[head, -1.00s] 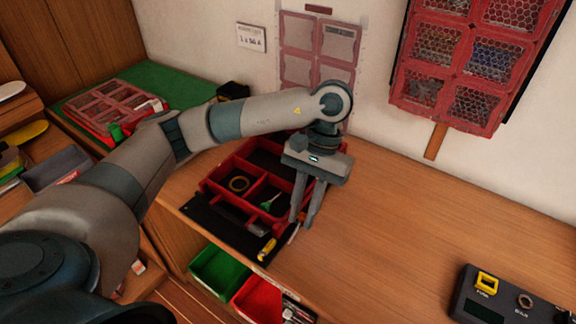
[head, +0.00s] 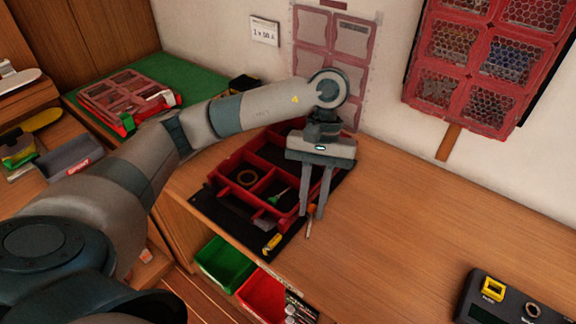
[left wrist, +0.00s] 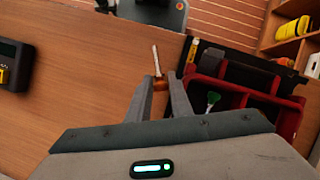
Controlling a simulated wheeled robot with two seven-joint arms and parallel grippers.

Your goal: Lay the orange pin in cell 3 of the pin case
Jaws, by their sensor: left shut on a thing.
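The orange pin (left wrist: 158,83) is between the fingertips of my left gripper (left wrist: 162,84) in the left wrist view. Its orange end is at the fingers and a pale thin shaft sticks out beyond them. In the head view the pin (head: 309,229) shows small below my left gripper (head: 311,215), which is shut on it. The red pin case (head: 264,184) has several dark-floored cells and stands left of the gripper. The fingers are just outside its right side and hide part of it. I cannot read any cell numbers. My right gripper is not in view.
A yellow tool (head: 271,243) lies at the front of the dark mat. Green (head: 225,262) and red (head: 262,293) bins sit below the table edge.

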